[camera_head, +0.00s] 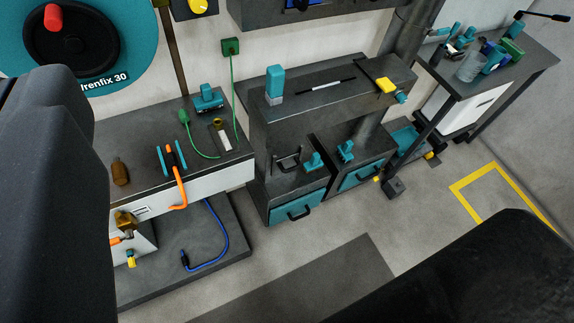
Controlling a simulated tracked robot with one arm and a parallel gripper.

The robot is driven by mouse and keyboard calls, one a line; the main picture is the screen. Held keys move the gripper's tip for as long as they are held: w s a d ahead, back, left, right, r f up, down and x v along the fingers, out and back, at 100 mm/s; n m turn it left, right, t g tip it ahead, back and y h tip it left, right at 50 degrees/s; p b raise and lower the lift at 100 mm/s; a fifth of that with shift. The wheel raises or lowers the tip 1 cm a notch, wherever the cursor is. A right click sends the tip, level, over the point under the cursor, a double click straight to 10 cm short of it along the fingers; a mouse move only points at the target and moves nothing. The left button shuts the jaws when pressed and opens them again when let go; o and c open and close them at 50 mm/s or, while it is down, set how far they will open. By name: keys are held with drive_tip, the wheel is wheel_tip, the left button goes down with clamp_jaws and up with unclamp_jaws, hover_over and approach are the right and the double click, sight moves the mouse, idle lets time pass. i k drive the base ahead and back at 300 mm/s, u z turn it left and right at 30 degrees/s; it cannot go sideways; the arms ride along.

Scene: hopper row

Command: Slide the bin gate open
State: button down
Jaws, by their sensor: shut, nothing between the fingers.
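The hopper unit (345,108) is a dark grey body in the middle of the view. Its top has a pale slot-like strip (326,84), an upright teal handle (274,82) to the left and a yellow piece (387,86) to the right. Below are two dark bins with teal fronts, the left bin (299,208) and the right bin (361,175). Small teal fittings (314,161) sit above them. I cannot tell which part is the bin gate or how far it is open. My gripper's fingertips do not show; large dark parts of mine cover the left edge and lower right.
A bench (140,175) with an orange-handled tool, a blue hose (224,240) and a green cable stands left. A table (530,62) with cups stands at the back right. Yellow floor marking (490,178) lies right. The floor before the bins looks clear.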

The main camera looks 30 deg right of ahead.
sight(288, 164)
drive_tip(key=z, duration=0.9)
drive_tip(key=k, duration=1.2)
drive_tip(key=z, duration=0.3)
drive_tip(key=i, duration=1.55)
drive_tip(key=z, duration=0.4)
